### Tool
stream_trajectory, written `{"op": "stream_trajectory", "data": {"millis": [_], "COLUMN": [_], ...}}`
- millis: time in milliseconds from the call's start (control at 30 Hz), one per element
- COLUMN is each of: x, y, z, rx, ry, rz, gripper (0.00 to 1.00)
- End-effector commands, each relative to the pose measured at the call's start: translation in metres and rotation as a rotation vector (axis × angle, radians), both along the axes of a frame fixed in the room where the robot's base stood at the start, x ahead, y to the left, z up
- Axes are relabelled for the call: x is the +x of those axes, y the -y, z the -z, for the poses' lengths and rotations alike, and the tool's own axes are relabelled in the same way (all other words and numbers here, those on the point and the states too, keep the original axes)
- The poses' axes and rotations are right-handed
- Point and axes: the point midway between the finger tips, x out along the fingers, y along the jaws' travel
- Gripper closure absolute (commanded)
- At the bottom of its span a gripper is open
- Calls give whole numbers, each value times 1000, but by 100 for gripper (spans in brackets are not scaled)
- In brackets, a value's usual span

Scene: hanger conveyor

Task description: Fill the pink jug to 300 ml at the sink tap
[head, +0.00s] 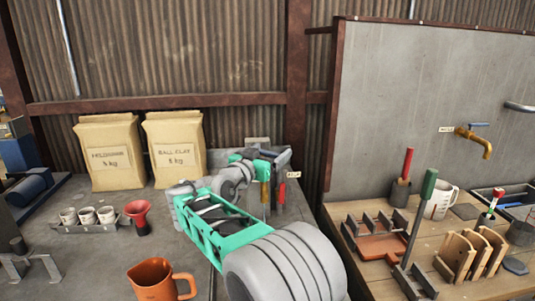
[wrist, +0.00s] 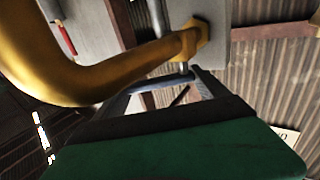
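I see no clearly pink jug; an orange jug (head: 155,283) with a handle stands at the front of the left bench. My gripper (head: 270,158) is at the back of that bench, by the corrugated wall. In the wrist view a brass tap spout (wrist: 70,85) is very close, joined to a grey plate. A blue-grey bar (wrist: 172,82) lies between my gripper's spread fingers (wrist: 165,90); I cannot tell whether they clamp it. Another brass tap (head: 475,142) with a blue-grey lever is on the right wall, above the partly visible sink (head: 515,192).
Two paper sacks (head: 112,155), small white cups (head: 87,216) in a rack and a red funnel (head: 138,215) stand on the left bench. The right bench holds a white jug (head: 441,202), wooden racks (head: 458,255) and a green-handled tool (head: 428,187). A gap separates the benches.

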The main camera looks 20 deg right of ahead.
Motion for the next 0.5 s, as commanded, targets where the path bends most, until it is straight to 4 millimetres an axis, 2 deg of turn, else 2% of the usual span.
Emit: {"op": "stream_trajectory", "data": {"millis": [33,200,500], "x": [0,0,-3], "y": [0,-1,-8], "z": [-1,0,1], "rx": [-1,-1,1], "ry": [0,1,1], "rz": [1,-2,-4], "gripper": [12,0,0]}}
